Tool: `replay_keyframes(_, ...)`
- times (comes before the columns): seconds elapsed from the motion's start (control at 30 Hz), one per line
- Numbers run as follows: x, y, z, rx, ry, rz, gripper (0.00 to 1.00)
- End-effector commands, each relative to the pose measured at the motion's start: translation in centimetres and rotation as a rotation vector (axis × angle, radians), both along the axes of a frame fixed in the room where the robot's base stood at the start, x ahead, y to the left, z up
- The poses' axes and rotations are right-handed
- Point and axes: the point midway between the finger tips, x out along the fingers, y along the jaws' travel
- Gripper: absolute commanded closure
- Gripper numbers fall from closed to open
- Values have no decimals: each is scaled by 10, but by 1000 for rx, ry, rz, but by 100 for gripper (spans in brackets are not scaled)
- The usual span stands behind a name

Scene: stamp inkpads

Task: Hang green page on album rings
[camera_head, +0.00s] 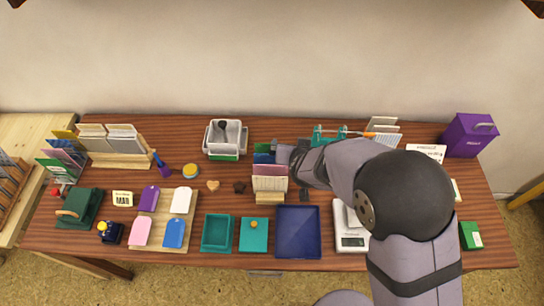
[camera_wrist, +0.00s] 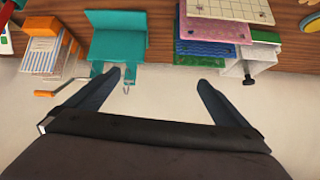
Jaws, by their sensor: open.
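In the head view the rack of pages (camera_head: 270,183) stands near the table's middle. The teal album (camera_wrist: 118,40) is left of the pages in the wrist view, with metal rings (camera_wrist: 127,87) at its near edge. It partly shows behind my arm in the head view (camera_head: 319,134). My gripper (camera_wrist: 158,82) is open and empty, its fingers apart from the pages, in front of the gap between album and rack.
A white container (camera_head: 225,140) stands at the table's back. A blue tray (camera_head: 298,232) and a scale (camera_head: 350,240) lie at the front. My arm hides part of the right side.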

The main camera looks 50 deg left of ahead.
Motion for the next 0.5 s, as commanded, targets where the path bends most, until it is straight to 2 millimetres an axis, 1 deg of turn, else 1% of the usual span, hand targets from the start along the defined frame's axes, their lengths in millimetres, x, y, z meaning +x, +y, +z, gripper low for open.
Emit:
replay_keyframes(0.03, -17, 19, -12, 4, -29, 25, 0)
replay_keyframes(0.1, -33, 36, -19, 15, -65, 39, 0)
replay_keyframes(0.2, -48, 51, -26, 24, -102, 53, 0)
replay_keyframes(0.33, -58, 59, -29, 29, -127, 59, 0)
replay_keyframes(0.5, -59, 61, -30, 31, -131, 60, 0)
